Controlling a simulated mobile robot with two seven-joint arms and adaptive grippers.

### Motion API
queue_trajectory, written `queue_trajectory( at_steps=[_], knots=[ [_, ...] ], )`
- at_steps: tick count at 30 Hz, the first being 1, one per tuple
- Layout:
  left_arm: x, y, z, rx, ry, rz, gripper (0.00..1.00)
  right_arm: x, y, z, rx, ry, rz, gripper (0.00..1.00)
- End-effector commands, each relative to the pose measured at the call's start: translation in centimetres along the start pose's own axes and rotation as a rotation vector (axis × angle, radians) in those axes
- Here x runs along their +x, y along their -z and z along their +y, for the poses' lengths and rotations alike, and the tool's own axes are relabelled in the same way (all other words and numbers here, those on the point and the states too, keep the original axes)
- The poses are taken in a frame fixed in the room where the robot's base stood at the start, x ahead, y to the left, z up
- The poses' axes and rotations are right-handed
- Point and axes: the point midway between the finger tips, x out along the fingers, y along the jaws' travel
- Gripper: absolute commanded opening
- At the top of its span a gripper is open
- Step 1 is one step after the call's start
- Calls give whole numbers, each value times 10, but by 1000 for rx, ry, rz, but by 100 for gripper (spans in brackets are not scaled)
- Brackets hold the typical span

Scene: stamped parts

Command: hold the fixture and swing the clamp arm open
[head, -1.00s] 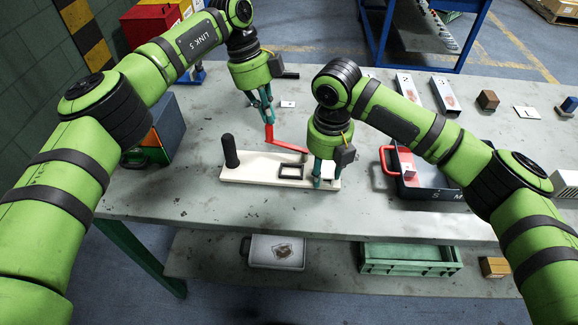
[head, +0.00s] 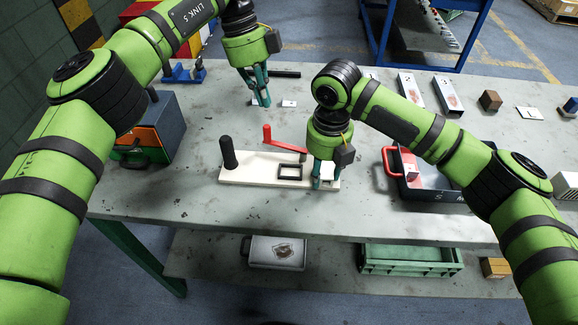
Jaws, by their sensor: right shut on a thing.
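The fixture (head: 248,177) is a pale board lying on the grey table, with a black upright handle (head: 229,153) at its left end and a black square frame (head: 290,172) on top. The red clamp arm (head: 284,145) points back and to the left from its right side, clear of the black frame; its raised tip (head: 267,132) is at the far end. My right gripper (head: 325,180) is shut on the right end of the fixture. My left gripper (head: 258,98) hangs behind the clamp arm, apart from it and empty; its fingers look slightly parted.
A dark tray with a red handle (head: 387,160) stands to the right. A blue box with coloured drawers (head: 165,130) is at the left edge. Small white plates (head: 289,103) lie near my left gripper. The table in front of the fixture is clear.

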Motion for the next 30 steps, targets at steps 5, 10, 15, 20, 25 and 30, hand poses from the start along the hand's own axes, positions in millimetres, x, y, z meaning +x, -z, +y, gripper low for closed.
queue_trajectory(
  at_steps=[5,10,15,20,25,30],
  knots=[
    [0,0,0,1,1,1,0,5,0,-4,9,10,5,0],
    [0,1,0,0,1,0,41,5,0,-4,11,12,5,0],
    [-3,4,1,-66,-6,-25,41,5,0,-5,12,13,5,0],
    [-10,13,6,-256,-7,-101,41,5,-1,-6,13,14,4,0],
    [-21,21,11,-495,31,-197,41,5,-1,-6,13,15,4,0],
    [-30,26,14,-676,85,-259,41,5,-1,-6,13,16,4,0]
  ],
)
